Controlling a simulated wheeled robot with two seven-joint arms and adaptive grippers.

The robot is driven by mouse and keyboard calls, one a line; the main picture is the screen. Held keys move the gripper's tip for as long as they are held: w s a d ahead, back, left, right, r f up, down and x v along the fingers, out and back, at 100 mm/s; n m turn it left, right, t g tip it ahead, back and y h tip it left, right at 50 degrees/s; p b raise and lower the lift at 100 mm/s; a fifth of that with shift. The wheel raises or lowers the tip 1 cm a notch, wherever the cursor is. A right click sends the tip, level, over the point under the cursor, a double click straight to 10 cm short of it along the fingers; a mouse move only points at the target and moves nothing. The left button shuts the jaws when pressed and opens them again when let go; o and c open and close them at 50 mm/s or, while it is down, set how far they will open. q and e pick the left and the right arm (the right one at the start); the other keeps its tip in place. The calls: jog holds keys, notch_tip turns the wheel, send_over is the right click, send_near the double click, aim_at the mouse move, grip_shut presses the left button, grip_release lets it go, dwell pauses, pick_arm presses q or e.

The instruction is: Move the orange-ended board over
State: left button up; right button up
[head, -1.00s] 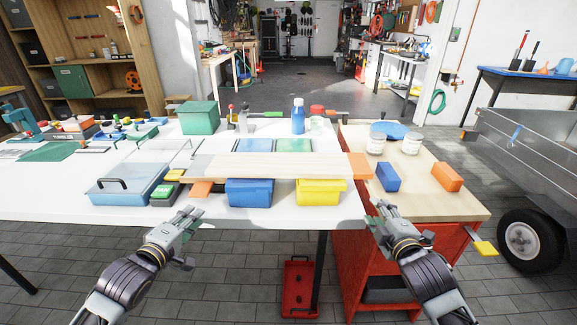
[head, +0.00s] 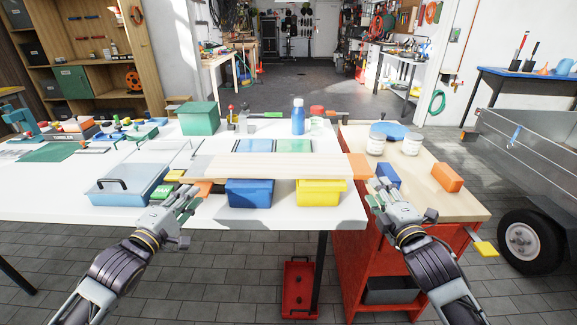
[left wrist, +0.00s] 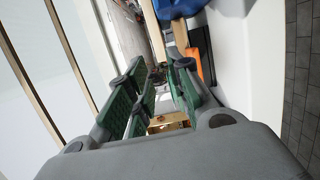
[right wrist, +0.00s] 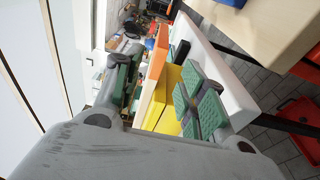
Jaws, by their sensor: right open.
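The long pale wooden board (head: 275,166) lies crosswise along the front of the white workbench. Its orange right end (head: 359,166) reaches the side of the wooden-topped cart, and an orange piece (head: 204,187) shows at its left end. My left gripper (head: 188,200) is open just in front of the left end; the orange piece shows beside its fingers in the left wrist view (left wrist: 193,62). My right gripper (head: 377,197) is open just in front of the right end. In the right wrist view an orange strip (right wrist: 155,62) shows between its fingers. Neither gripper visibly touches the board.
A blue bin (head: 250,194) and a yellow bin (head: 321,194) stand at the board's front edge. The cart top (head: 430,190) holds cans, a blue block (head: 388,175) and an orange block (head: 447,177).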

aim_at(210, 176)
pick_arm(q)
jog(key=shift+w, duration=0.1)
pick_arm(e)
jog(key=shift+w, duration=0.1)
pick_arm(q)
jog(key=shift+x, duration=6.75)
pick_arm(e)
jog(key=shift+w+a+f, duration=0.1)
jog(key=shift+w+a, duration=0.1)
jog(key=shift+w, duration=2.05)
jog(key=shift+w+a+r, duration=0.1)
jog(key=shift+w+a, duration=0.1)
jog(key=shift+w, duration=2.05)
jog(key=shift+w+a+f, duration=0.1)
jog(key=shift+w+a, duration=0.1)
jog(key=shift+w, duration=2.05)
pick_arm(q)
jog(key=shift+f, duration=0.15)
grip_shut()
pick_arm(e)
jog(key=c, duration=0.6)
grip_shut()
